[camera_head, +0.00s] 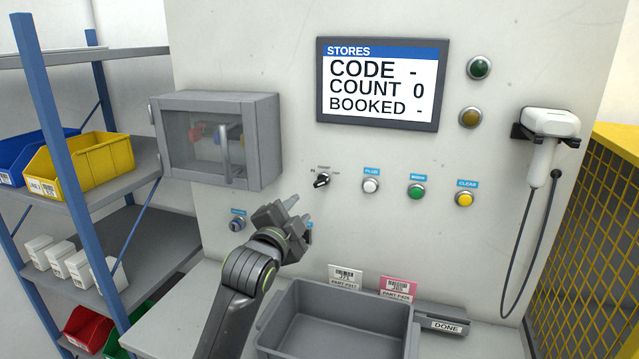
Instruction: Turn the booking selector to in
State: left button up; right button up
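The booking selector (321,181) is a small black rotary knob on the pale wall panel, right of the grey cabinet. Small labels sit around its top, apparently IN at the left, COUNT at the top and OUT at the right. Its handle looks tilted, but it is too small to tell which label it points to. My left gripper (298,209) is below and left of the selector, apart from it. Its two fingertips are spread with a gap and nothing shows between them. My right gripper is not in view.
A screen (380,84) reads CODE -, COUNT 0, BOOKED -. White (371,186), green (416,192) and yellow (464,199) buttons are right of the selector. The grey cabinet (216,141) juts out at left. A grey bin (335,322) stands below. A scanner (546,135) hangs at right.

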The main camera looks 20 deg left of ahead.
aim_at(320, 184)
pick_arm(q)
jog(key=w+p, duration=0.1)
jog(key=w, duration=0.3)
jog(key=w+p, duration=0.1)
jog(key=w, duration=0.4)
jog(key=w+p, duration=0.1)
jog(key=w, duration=0.4)
jog(key=shift+w+d, duration=0.25)
jog(key=shift+d, duration=0.1)
grip_shut()
